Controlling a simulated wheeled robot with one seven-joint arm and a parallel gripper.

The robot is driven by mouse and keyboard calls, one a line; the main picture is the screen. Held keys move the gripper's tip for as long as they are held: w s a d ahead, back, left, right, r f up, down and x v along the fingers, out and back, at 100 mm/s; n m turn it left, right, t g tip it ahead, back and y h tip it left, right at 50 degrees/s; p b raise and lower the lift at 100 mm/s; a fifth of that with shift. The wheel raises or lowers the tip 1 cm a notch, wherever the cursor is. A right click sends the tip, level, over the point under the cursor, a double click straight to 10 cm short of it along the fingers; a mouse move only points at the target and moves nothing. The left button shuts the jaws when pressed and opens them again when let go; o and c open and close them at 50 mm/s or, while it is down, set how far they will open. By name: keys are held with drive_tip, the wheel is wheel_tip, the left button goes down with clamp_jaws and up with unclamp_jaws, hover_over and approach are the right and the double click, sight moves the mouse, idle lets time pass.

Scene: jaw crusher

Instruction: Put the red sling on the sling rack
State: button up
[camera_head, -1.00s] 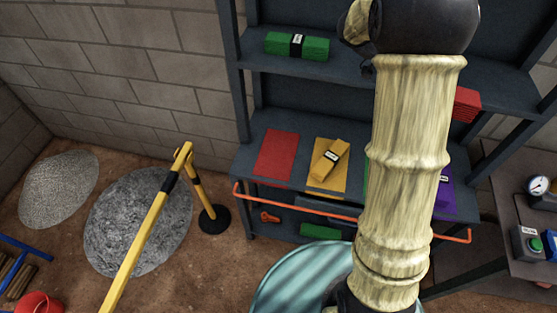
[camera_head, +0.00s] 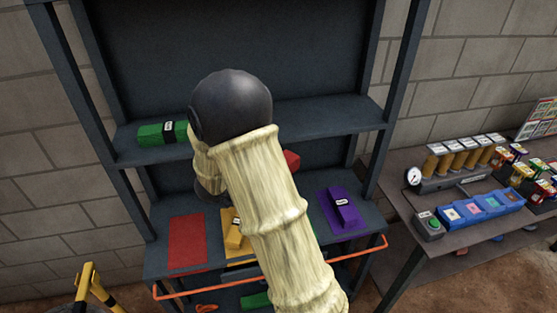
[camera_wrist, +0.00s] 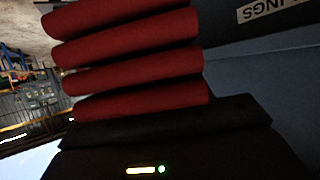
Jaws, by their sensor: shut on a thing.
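The red sling (camera_head: 291,160) shows partly from behind my arm in the head view, in front of the rack just below the upper shelf. In the wrist view the folded red sling (camera_wrist: 135,60) fills the upper middle, close to the camera. My gripper (camera_wrist: 165,130) is the dark shape below it and is shut on it; its fingertips are not clear. The sling rack (camera_head: 225,272) has a lower shelf with a bare red mat (camera_head: 187,242) at left. A yellow sling (camera_head: 234,236) lies on a yellow mat, and a purple sling (camera_head: 342,208) on a purple mat (camera_head: 330,228).
A green sling (camera_head: 160,133) lies on the upper shelf (camera_head: 330,117). An orange rail (camera_head: 345,258) runs along the rack's front. A bench (camera_head: 400,195) with a gauge and blue boxes stands at right. A yellow barrier (camera_head: 88,285) is at lower left. My arm hides the shelf's middle.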

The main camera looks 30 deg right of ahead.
drive_tip(key=w+a+f+n+t+y+b, duration=0.1)
drive_tip(key=a+f+n+y, duration=0.3)
drive_tip(key=f, duration=0.5)
drive_tip(key=w+a+f+n+t+y+b, duration=0.1)
drive_tip(key=a+f+n+t+y, duration=0.3)
drive_tip(key=f, duration=0.5)
drive_tip(key=w+a+f+n+t+y+b, duration=0.2)
drive_tip(key=w+a+f+n+t+y, duration=0.1)
drive_tip(key=f, duration=0.6)
drive_tip(key=a+n+y, duration=0.1)
drive_tip(key=a+n, duration=0.1)
drive_tip(key=shift+w+f+n, duration=0.25)
drive_tip(key=shift+w+n, duration=0.1)
drive_tip(key=shift+n, duration=0.05)
